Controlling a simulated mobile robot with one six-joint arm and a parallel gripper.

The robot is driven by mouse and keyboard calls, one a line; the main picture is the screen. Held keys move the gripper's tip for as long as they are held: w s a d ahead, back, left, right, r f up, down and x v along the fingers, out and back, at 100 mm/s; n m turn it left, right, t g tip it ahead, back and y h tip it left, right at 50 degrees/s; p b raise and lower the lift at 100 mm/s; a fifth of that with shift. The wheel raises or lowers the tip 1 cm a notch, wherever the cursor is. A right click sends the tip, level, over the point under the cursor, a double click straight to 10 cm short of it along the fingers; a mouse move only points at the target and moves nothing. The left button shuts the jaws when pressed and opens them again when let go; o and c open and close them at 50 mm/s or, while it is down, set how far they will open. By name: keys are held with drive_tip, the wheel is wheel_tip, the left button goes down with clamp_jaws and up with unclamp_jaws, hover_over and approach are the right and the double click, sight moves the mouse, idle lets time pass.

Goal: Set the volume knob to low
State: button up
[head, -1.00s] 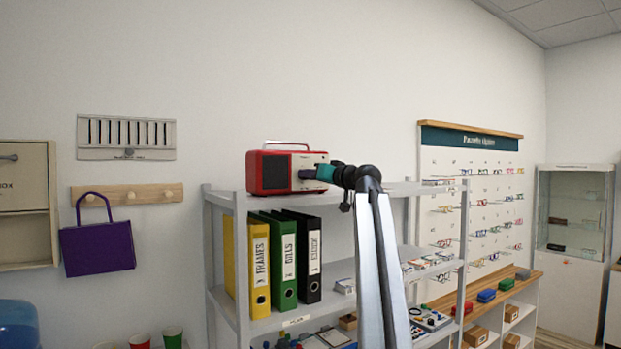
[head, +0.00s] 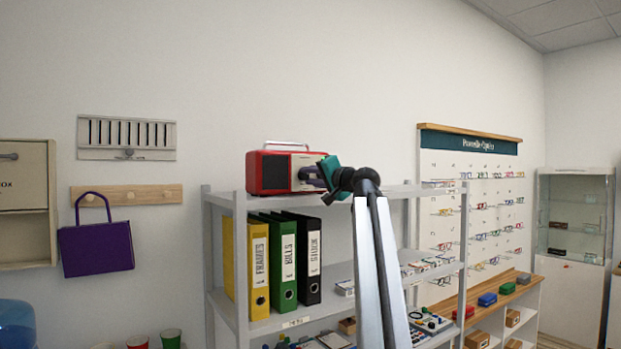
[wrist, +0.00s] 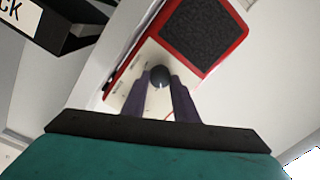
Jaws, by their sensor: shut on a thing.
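A red radio (head: 270,173) with a dark speaker grille and a pale front panel stands on the top of the grey shelf (head: 228,201). In the wrist view the radio (wrist: 203,32) appears tilted, with the grille at upper right. The dark round volume knob (wrist: 160,74) sits on the pale panel. My gripper (head: 308,177) is at the panel's right part, rolled over. Its purple fingers are shut on the knob, one on each side, in the wrist view. Marks on the panel are too small to read.
Yellow, green and black binders (head: 287,262) stand on the level below the radio. A purple bag (head: 97,248) hangs from a wooden peg rail (head: 126,194) at left. An eyeglass display board (head: 470,205) is to the right. The wall above the radio is clear.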

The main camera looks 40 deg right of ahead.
drive_tip(key=shift+m, duration=1.2)
drive_tip(key=o, duration=1.1)
drive_tip(key=shift+c, duration=0.2)
drive_tip(key=shift+s, duration=0.1)
drive_tip(key=s+b, duration=0.4)
drive_tip(key=s, duration=0.9)
drive_tip(key=shift+s+a+f, duration=0.3)
drive_tip(key=shift+s+f, duration=0.05)
